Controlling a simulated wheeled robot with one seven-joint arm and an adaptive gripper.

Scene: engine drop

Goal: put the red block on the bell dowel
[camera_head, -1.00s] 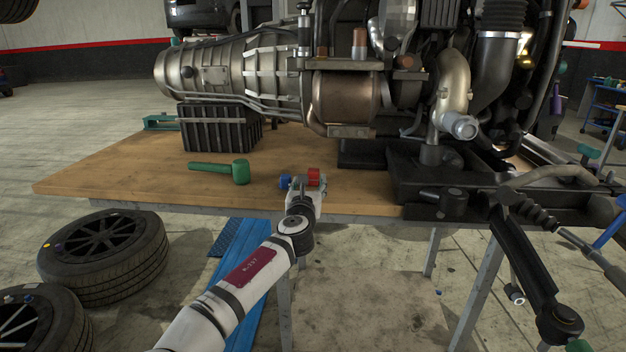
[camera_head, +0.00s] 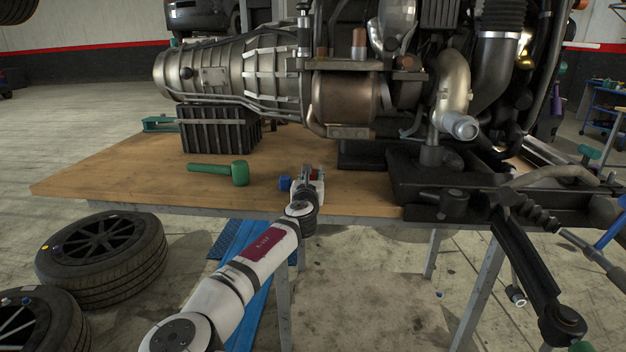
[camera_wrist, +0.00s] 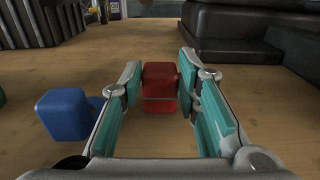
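The red block (camera_wrist: 160,88) stands on the wooden bench between the two fingers of my gripper (camera_wrist: 161,80) in the wrist view. The fingers are apart, one on each side of it, with very narrow gaps at the tips; I see no clear grip. In the head view the red block (camera_head: 316,174) is partly hidden by my gripper (camera_head: 309,174), which is low at the bench's front part. I cannot make out the bell dowel; the engine and gearbox (camera_head: 225,70) stand behind on the bench.
A blue block (camera_wrist: 68,115) lies just left of my left finger. A green mallet (camera_head: 240,173) lies further left on the bench (camera_head: 110,180). A black ribbed crate (camera_head: 220,130) supports the gearbox. A dark engine stand (camera_head: 440,180) is at the right.

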